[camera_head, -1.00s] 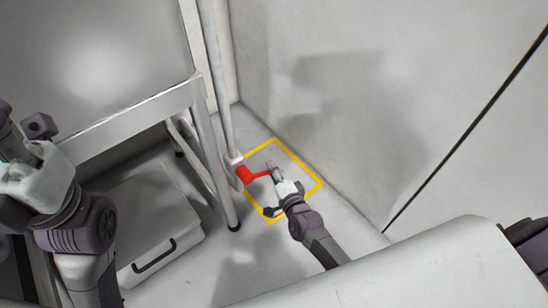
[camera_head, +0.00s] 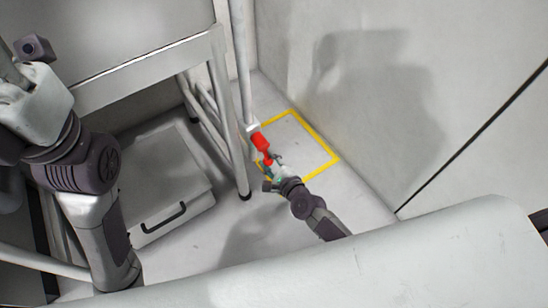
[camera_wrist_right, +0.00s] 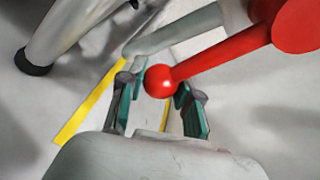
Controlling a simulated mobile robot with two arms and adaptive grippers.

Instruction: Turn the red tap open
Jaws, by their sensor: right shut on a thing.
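The red tap (camera_head: 260,141) sits on a white upright pipe beside the table leg, low near the floor. Its red lever points down and slightly right in the head view. In the right wrist view the red lever (camera_wrist_right: 220,56) comes in from the upper right and ends in a red ball (camera_wrist_right: 159,81) between my fingers. My right gripper (camera_head: 268,164) is shut on the lever near this ball end; its green-padded fingers also show in the right wrist view (camera_wrist_right: 160,100). My left gripper (camera_head: 28,75) is raised at the far left; its fingertips are not clear.
A yellow square outline (camera_head: 322,140) marks the floor beside the tap. A metal table (camera_head: 150,70) stands to the left, with a white box with a black handle (camera_head: 165,195) under it. The wall (camera_head: 390,90) is close on the right.

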